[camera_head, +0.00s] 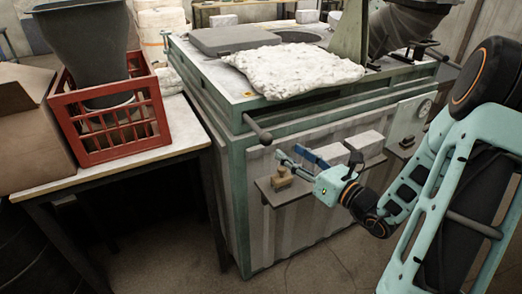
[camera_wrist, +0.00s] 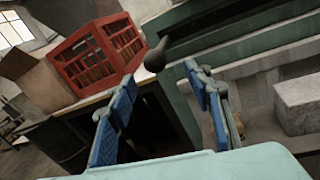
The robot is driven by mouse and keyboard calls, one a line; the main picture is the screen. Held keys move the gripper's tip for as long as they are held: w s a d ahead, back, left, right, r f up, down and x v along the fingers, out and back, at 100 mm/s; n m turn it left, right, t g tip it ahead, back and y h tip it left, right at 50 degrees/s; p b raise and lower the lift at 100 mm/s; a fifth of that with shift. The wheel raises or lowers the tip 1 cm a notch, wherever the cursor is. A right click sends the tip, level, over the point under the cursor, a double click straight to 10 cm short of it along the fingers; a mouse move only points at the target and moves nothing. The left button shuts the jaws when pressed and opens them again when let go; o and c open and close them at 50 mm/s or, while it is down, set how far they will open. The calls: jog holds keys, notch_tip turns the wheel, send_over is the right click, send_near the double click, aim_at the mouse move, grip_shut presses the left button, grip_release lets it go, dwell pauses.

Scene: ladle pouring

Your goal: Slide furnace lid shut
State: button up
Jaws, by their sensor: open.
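The furnace (camera_head: 300,185) is a green-framed box with pale ribbed sides. A dark grey slab-like lid (camera_head: 225,39) lies on its top at the left, beside the round opening (camera_head: 297,36), which is at least partly uncovered. A dark rod with a rounded knob (camera_head: 265,137) sticks out from the upper front near the left corner. The knob (camera_wrist: 155,56) also shows in the wrist view, just beyond and between the fingertips, not gripped. My gripper (camera_head: 289,154) is open and empty in front of the furnace, slightly below and right of the knob. Its blue-padded fingers (camera_wrist: 159,78) are spread apart.
A white lumpy blanket (camera_head: 295,70) lies on the furnace top. A red crate (camera_head: 110,120) stands on the table (camera_head: 185,130) at left.

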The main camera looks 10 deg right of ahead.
aim_at(271, 142)
jog(key=x, duration=0.6)
jog(key=a+x, duration=0.1)
jog(key=x, duration=0.3)
jog(key=shift+s+f+p, duration=0.1)
jog(key=shift+s+p, duration=0.05)
jog(key=shift+p, duration=0.25)
grip_shut()
